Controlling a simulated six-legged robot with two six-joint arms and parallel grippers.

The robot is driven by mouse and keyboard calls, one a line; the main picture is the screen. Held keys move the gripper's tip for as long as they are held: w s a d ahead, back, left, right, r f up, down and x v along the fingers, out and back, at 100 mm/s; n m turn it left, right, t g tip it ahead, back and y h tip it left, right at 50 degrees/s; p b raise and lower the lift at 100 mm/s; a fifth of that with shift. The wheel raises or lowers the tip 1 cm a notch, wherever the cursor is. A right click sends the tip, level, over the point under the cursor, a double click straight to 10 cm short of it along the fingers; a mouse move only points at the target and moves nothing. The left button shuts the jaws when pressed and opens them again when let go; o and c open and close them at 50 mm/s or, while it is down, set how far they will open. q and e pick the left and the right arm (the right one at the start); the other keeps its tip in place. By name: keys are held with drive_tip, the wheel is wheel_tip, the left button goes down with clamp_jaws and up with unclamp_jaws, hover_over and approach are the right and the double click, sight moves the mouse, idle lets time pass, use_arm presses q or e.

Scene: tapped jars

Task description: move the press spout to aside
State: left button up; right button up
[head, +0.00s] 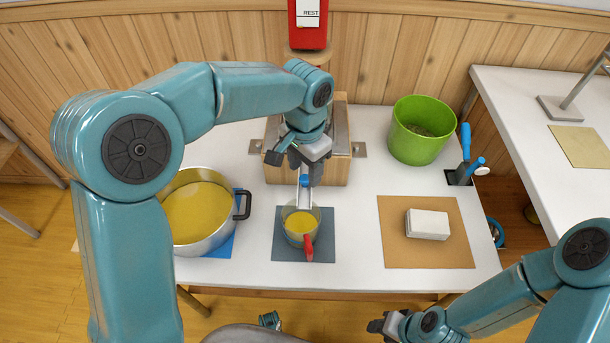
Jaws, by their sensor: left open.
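The press spout (304,196) is a pale narrow chute with a blue part at its upper end. It comes forward from the wooden press (335,170) and its low end is over a clear jug (300,226). The jug holds yellow liquid, has a red handle and stands on a dark grey mat. My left gripper (303,166) is open, just above the blue part of the spout. It hides part of the press front, and I cannot tell whether it touches the spout. My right gripper (384,325) is low in front of the table, away from the spout; its jaws are unclear.
A large pot (198,212) of yellow liquid stands left on a blue mat. A green bucket (421,130), blue-handled tools (466,155) and a white block (427,224) on a brown mat (396,250) are to the right. A red box marked REST (308,30) is behind. White tabletop between the mats is clear.

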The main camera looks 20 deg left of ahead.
sight(305, 177)
use_arm(q)
drive_tip(key=shift+f, duration=1.1)
drive_tip(key=shift+c, duration=0.4)
clamp_jaws()
